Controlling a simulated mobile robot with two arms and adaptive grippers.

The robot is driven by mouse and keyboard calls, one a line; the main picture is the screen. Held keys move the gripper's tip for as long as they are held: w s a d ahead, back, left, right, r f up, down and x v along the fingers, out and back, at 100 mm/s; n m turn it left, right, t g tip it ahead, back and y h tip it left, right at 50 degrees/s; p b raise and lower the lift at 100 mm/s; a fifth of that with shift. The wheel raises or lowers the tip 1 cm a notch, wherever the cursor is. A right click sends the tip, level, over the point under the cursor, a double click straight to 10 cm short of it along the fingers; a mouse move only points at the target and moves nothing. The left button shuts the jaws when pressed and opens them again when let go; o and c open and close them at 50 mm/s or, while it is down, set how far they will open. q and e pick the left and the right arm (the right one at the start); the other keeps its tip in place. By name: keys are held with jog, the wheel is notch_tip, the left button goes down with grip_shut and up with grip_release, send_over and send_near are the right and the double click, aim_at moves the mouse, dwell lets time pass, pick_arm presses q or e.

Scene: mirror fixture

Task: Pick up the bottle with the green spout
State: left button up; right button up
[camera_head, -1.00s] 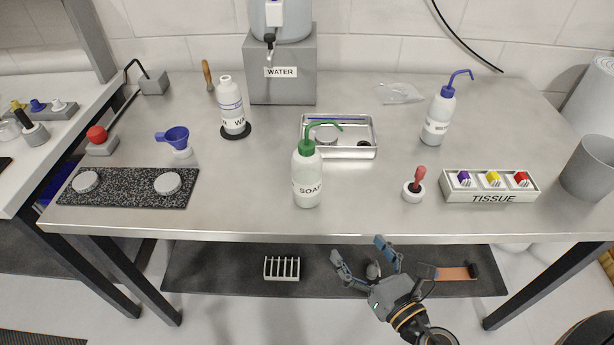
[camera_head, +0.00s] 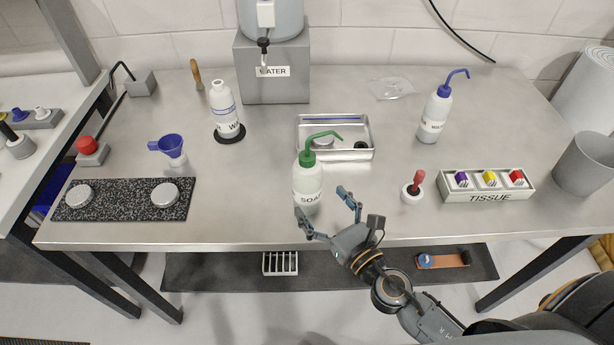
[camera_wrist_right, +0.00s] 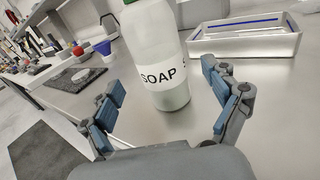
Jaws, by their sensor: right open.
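The bottle with the green spout (camera_head: 307,179) stands upright on the steel table, its label reading SOAP. In the right wrist view the bottle (camera_wrist_right: 158,50) stands just beyond and between my fingers, its top cut off by the frame. My right gripper (camera_head: 322,211) is open at the table's front edge, just in front of the bottle's base. In the right wrist view the fingers of my right gripper (camera_wrist_right: 165,105) are spread with nothing between the pads. My left gripper is not in view.
A metal tray (camera_head: 372,153) lies behind the bottle. A white bottle (camera_head: 226,112) is at the left, a blue-spout bottle (camera_head: 434,117) at the right.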

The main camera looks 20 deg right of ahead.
aim_at(308, 185)
jog(key=shift+w+a, duration=0.1)
jog(key=shift+w, duration=0.25)
jog(key=shift+w+r, duration=0.1)
jog(key=shift+w, duration=0.05)
jog(key=x, duration=0.1)
jog(key=p+x, duration=0.1)
jog(key=x, duration=0.1)
jog(key=p+x, duration=0.1)
jog(key=shift+w+a+r, duration=0.1)
jog(key=shift+w+r, duration=0.15)
jog(key=shift+r, duration=0.05)
jog(key=shift+w+f, duration=0.1)
jog(key=shift+w, duration=0.15)
jog(key=shift+s, duration=0.1)
jog(key=shift+c, duration=0.6)
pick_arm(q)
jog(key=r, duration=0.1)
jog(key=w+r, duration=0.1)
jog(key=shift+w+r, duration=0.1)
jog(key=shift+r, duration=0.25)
pick_arm(e)
jog(key=c, duration=0.8)
